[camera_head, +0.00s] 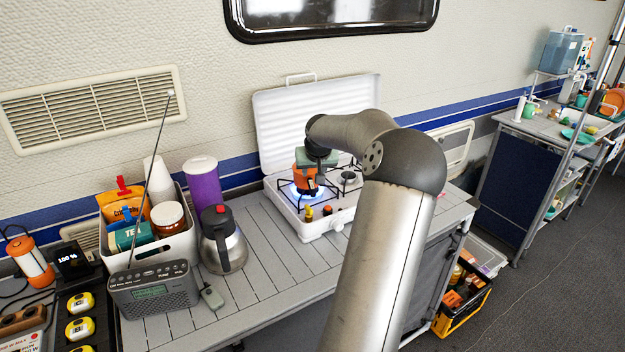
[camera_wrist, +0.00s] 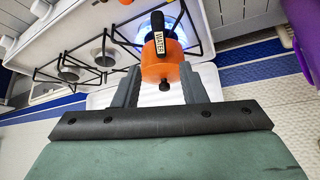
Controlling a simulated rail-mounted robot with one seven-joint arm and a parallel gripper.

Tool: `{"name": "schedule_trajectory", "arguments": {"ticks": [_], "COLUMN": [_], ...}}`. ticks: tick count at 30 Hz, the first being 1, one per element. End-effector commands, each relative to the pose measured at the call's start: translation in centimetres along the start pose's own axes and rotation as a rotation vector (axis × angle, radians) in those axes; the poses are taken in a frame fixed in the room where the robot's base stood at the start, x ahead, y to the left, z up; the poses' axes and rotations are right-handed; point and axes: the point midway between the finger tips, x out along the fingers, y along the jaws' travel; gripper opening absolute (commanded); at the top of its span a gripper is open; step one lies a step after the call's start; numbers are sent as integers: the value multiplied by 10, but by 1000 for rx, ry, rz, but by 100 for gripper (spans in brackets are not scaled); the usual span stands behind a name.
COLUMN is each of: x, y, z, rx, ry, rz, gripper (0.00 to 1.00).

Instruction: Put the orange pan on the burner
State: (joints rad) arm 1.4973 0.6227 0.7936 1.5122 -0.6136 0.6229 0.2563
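The orange pan (camera_head: 306,180) is at the near-left burner (camera_head: 293,194) of the white camping stove (camera_head: 318,228), where a blue flame glows around its base. I cannot tell if it rests fully on the grate. In the wrist view the orange pan (camera_wrist: 163,65) shows a dark knob and a dark handle with a "WATER" label. My gripper (camera_wrist: 161,72) has one finger along each side of the pan, apparently shut on it. In the head view my gripper (camera_head: 311,168) is just above and behind the pan, its fingers mostly hidden.
The stove's white lid (camera_head: 310,108) stands open behind. A second burner (camera_head: 348,178) to the right looks empty.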

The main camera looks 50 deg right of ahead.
Motion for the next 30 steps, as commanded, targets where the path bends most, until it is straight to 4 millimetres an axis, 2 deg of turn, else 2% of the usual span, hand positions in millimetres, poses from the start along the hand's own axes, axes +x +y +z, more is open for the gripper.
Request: {"name": "schedule_trajectory", "arguments": {"ticks": [4,11,14,17,20,21,23,24,26,27,29,30], "x": [-16,-21,-23,-30,-48,-58,-76,-89,-111,-126,-149,-164], "y": [0,-2,-22,-69,-134,-159,-191,-210,-234,-246,-260,-266], "z": [0,1,6,24,60,80,111,133,168,191,228,252], "rx": [0,-3,-35,-114,-233,-283,-352,-397,-457,-495,-544,-576], "ry": [-1,-3,-19,-64,-131,-161,-202,-227,-263,-284,-315,-333], "rz": [1,-1,-6,-13,-18,-19,-19,-19,-23,-27,-39,-51], "gripper": [38,38,38,38,38,38,38,38,38,38,38,38]}}
